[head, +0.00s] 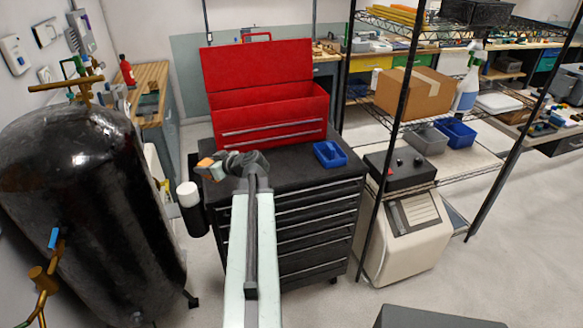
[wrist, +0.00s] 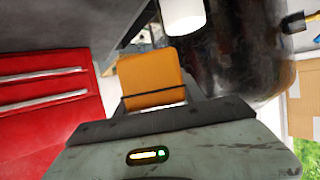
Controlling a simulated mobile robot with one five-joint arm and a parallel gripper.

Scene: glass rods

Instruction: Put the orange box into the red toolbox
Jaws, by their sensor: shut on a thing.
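The orange box (wrist: 150,80) is held at the front of my gripper (wrist: 155,103) in the wrist view. In the head view the orange box (head: 205,163) shows small at the left end of my gripper (head: 212,170). The gripper is shut on the box and is in front of the toolbox, towards its left side. The red toolbox (head: 270,118) stands on the black tool cabinet with its lid raised. Its open top faces up, and its inside floor is hidden. Its red drawer front (wrist: 50,95) fills the left of the wrist view.
The black tool cabinet (head: 310,222) carries a blue bin (head: 329,154) right of the toolbox. A black tank (head: 85,190) stands at the left, with a white-topped cylinder (head: 188,195) beside the cabinet. A wire shelf (head: 440,130) with a cardboard box (head: 413,92) is at the right.

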